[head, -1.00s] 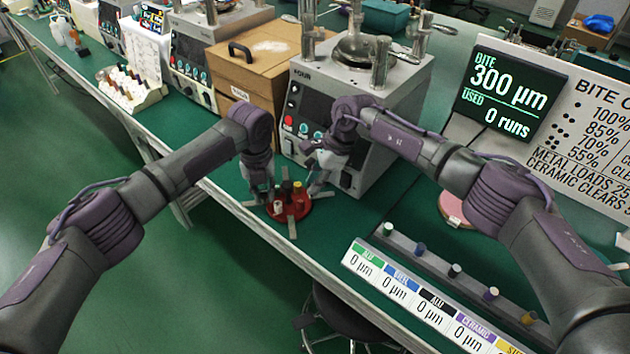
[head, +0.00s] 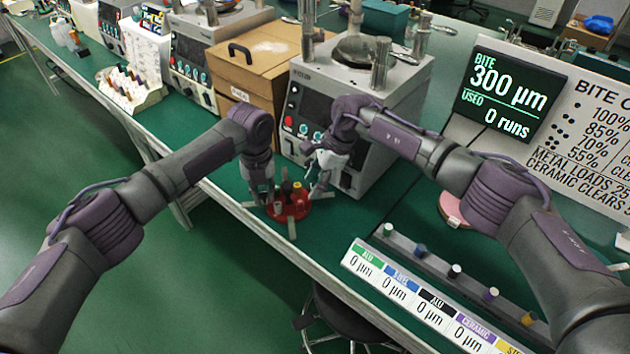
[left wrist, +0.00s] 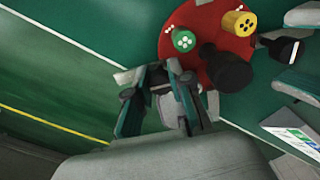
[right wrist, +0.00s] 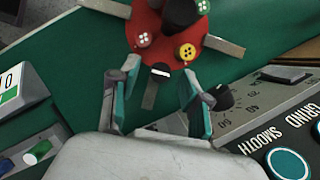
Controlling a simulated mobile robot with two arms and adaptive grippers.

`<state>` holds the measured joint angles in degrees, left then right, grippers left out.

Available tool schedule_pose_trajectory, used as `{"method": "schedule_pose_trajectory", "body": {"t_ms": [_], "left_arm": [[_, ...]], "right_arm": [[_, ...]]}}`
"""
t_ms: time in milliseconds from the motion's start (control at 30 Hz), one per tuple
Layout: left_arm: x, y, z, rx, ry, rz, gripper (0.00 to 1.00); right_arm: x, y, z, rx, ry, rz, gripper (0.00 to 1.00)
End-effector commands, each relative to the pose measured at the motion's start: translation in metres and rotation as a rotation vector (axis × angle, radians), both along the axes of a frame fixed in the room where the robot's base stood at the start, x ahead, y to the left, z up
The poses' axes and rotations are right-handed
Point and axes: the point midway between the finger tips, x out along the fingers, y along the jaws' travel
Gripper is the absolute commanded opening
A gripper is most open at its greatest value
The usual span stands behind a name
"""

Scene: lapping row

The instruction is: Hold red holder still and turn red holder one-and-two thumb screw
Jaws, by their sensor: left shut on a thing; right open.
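The red holder (head: 290,212) is a round red disc on the green bench, with pale arms sticking out and coloured knobs on top. In the left wrist view it (left wrist: 217,15) carries a green knob, a yellow knob and dark round pieces.
A grey lapping machine (head: 360,160) stands close behind the holder, beside my right gripper. A brown wooden box (head: 245,80) is to its left. A rack of small coloured cylinders (head: 440,268) lies to the right. The bench's front edge is near.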

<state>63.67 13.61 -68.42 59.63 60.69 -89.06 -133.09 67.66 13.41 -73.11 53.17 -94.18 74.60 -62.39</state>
Motion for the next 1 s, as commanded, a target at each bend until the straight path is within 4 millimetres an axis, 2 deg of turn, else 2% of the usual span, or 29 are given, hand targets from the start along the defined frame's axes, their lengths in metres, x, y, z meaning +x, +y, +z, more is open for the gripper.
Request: {"method": "schedule_pose_trajectory", "body": {"t_ms": [167,500,700,1000], "left_arm": [[0.000,0.000,0.000,0.000,0.000,0.000,0.00],[0.000,0.000,0.000,0.000,-0.001,0.000,0.00],[0.000,0.000,0.000,-0.001,-0.001,0.000,0.00],[0.000,0.000,0.000,-0.001,-0.001,-0.001,0.00]], "right_arm": [[0.001,-0.004,0.009,0.000,-0.003,-0.001,0.47],[0.005,-0.030,0.072,0.000,-0.004,-0.002,0.47],[0.005,-0.042,0.100,0.000,-0.001,-0.001,0.47],[0.005,-0.046,0.111,0.000,0.001,-0.001,0.47]]}}
